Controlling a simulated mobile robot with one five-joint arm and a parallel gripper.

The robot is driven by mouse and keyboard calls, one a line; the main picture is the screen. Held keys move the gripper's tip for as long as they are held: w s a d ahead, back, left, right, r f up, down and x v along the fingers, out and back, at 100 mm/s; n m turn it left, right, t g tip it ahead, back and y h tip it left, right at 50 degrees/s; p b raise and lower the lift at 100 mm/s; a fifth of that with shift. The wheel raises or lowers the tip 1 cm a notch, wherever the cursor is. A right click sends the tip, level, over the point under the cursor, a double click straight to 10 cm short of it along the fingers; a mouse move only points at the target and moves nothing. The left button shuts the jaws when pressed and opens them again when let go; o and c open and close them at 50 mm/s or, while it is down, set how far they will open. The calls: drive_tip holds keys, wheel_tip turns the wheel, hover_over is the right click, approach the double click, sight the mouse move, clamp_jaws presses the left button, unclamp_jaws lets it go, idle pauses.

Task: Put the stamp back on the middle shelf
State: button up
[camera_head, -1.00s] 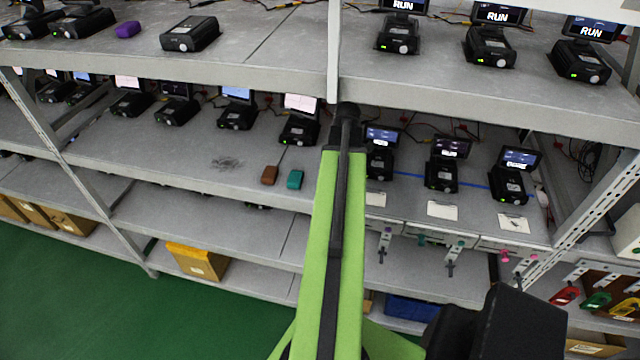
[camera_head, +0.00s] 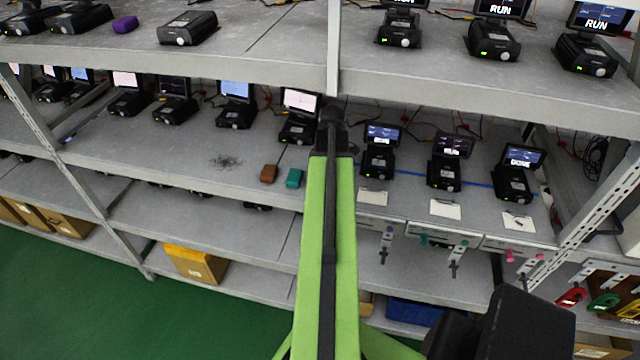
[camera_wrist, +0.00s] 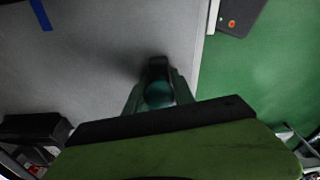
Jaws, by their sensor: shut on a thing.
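My gripper (camera_wrist: 159,100) shows in the wrist view, shut on a dark stamp (camera_wrist: 158,70) with a rounded teal part facing the camera. The stamp is over a grey surface close to its edge; whether it touches that surface I cannot tell. In the head view my green arm hides the gripper and the stamp. The middle shelf (camera_head: 180,147) runs across the head view, with a row of black devices with screens along it.
A brown block (camera_head: 269,173) and a teal block (camera_head: 294,178) lie near the middle shelf's front edge, left of my arm. White cards (camera_head: 445,208) lie before the devices on the right.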

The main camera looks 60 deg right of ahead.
drive_tip(key=o, duration=1)
drive_tip(key=shift+o, duration=0.2)
drive_tip(key=r+p, duration=0.7)
drive_tip(key=shift+s+d+r+p, duration=0.2)
drive_tip(key=shift+s+r+p, duration=0.1)
drive_tip(key=shift+s+p, duration=0.1)
drive_tip(key=shift+f, duration=0.1)
